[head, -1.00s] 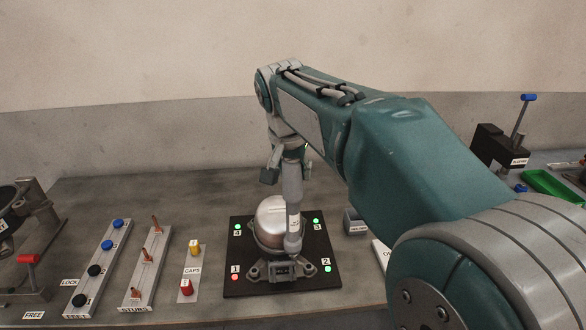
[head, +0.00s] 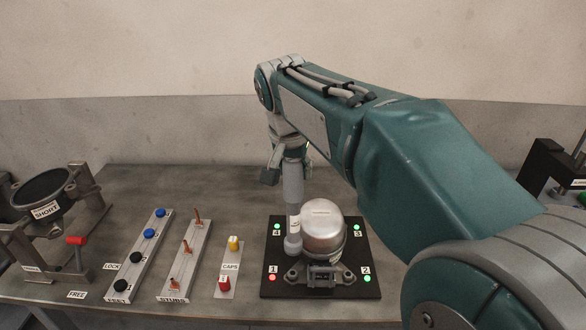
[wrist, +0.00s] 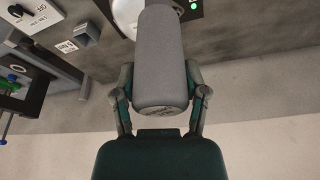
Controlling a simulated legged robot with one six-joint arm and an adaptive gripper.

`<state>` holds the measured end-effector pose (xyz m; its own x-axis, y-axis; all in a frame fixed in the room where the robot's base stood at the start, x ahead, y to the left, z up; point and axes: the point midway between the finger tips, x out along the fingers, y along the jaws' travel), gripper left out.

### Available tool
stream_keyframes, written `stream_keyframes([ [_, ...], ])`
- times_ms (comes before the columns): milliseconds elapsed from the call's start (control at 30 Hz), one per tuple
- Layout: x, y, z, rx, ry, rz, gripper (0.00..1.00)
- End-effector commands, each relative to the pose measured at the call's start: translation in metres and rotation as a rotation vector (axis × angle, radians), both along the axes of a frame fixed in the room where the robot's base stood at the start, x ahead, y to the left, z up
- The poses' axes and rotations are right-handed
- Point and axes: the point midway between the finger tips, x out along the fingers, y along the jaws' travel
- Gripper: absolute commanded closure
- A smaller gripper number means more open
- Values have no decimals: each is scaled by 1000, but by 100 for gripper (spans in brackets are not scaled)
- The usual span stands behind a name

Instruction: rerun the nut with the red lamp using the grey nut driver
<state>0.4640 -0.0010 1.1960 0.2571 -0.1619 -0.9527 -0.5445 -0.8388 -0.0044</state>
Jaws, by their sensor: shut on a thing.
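My gripper (wrist: 162,95) is shut on the grey nut driver (wrist: 160,55), which hangs upright below it. In the head view the driver (head: 293,195) has its lower end at the left side of the silver compressor (head: 323,228), above the front left part of the black pallet (head: 372,288). Whether its tip touches anything is hidden. The red lamp (head: 272,278) is lit by label 1 at the front left corner. Green lamps glow by 2 (head: 367,278), 3 (head: 357,234) and 4 (head: 276,226). The nut by label 1 is not clearly visible.
Left of the pallet stand the caps strip (head: 229,264), a strip with copper stubs (head: 187,262) and a strip with blue and black knobs (head: 141,256). A dark round holder (head: 45,190) marked SHORT is at far left. A black clamp stand (head: 550,170) is at right.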

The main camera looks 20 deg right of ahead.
Motion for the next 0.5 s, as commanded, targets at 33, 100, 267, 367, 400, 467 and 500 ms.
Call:
stream_keyframes([
  [33,-1,0,1,-1,-1,0,100],
  [100,-1,-1,0,0,-1,0,100],
  [267,-1,-2,-7,1,-1,-1,100],
  [367,-1,-2,-14,1,1,-1,100],
  [400,-1,-1,-17,1,1,-1,100],
  [467,-1,0,-21,0,0,0,100],
  [500,-1,0,-23,0,0,0,100],
])
